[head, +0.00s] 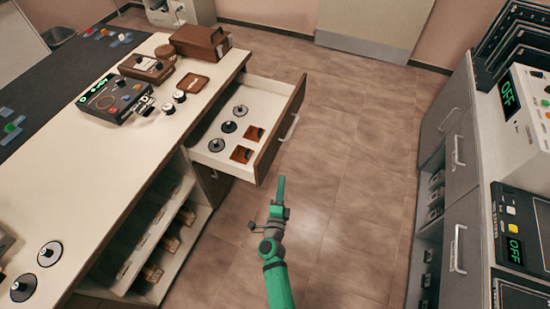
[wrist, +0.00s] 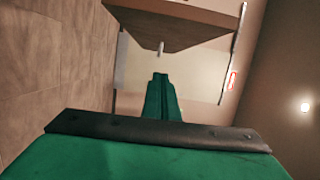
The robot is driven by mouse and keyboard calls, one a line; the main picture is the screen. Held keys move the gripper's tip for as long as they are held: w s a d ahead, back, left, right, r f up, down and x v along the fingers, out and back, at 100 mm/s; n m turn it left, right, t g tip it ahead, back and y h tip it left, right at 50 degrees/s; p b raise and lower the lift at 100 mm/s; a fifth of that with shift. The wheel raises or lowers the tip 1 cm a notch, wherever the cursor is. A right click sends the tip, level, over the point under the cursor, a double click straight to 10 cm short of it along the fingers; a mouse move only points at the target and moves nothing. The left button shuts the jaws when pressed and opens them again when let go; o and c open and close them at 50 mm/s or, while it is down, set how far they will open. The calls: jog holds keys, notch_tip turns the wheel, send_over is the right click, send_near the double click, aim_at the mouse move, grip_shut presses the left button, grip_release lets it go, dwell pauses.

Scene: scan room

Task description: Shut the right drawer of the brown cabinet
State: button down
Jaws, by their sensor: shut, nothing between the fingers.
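The right drawer (head: 222,137) of the brown cabinet (head: 218,75) stands pulled out in the head view. Its brown front (head: 280,130) carries a pale handle (head: 290,127). Several black-and-white discs and two brown square pieces lie inside it. My green gripper (head: 281,180) is shut and empty, just in front of the near end of the drawer front, apart from it as far as I can see. In the wrist view my gripper (wrist: 160,76) points toward a brown panel (wrist: 175,28), which looks like the drawer front, with a pale handle end (wrist: 161,47) just beyond the fingertips.
The white countertop (head: 70,170) holds a dark control box (head: 113,97), a brown case (head: 201,42) and small knobs. Open shelves (head: 150,240) sit below it. Grey cabinets (head: 460,165) with instruments stand at the right. Tiled floor (head: 345,150) between them is clear.

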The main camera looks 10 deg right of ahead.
jog(key=w, duration=1.2)
jog(key=shift+w, duration=0.15)
jog(key=shift+a, duration=0.1)
dwell(0.5)
